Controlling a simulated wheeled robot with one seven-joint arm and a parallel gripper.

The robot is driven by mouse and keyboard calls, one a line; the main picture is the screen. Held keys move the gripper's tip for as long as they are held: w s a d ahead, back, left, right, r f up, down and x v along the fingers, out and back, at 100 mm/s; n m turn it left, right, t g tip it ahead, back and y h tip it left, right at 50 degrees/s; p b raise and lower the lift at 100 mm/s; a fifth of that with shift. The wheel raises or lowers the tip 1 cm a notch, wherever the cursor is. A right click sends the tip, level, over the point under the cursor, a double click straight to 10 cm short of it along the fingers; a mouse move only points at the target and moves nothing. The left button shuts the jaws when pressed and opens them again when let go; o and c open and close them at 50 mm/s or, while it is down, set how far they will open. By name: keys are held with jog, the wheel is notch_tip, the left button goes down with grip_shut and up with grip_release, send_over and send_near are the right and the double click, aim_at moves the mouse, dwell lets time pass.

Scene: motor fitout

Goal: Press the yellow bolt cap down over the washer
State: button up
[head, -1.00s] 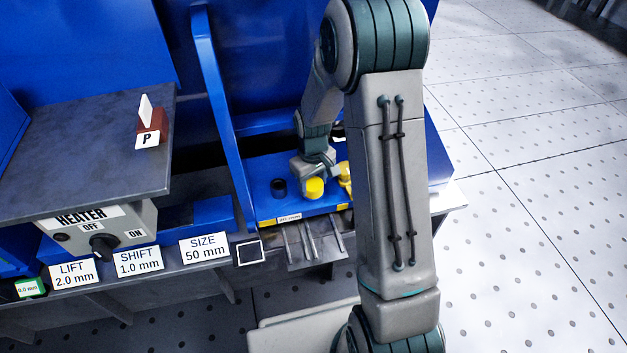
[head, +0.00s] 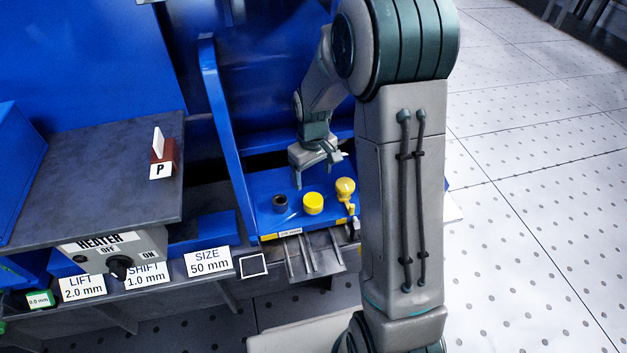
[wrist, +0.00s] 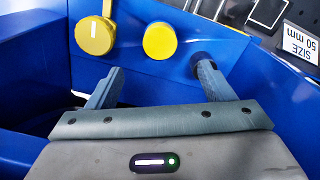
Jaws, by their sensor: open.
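The yellow bolt cap (head: 313,204) stands upright on the blue shelf (head: 262,218); in the wrist view it is a plain yellow disc (wrist: 160,41). No washer can be made out; anything under the cap is hidden. My gripper (head: 316,173) is open and empty, above and behind the cap. In the wrist view the cap lies beyond the gap between my two fingertips (wrist: 160,70), apart from both.
A black cylinder (head: 280,203) stands left of the cap, partly behind one finger in the wrist view. A yellow knob-like part (head: 345,187) stands to its right. A blue upright (head: 228,140) bounds the shelf's left. A heater box (head: 115,252) is farther left.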

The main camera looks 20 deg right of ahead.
jog(key=shift+r+p, duration=0.35)
jog(key=shift+r, duration=1.35)
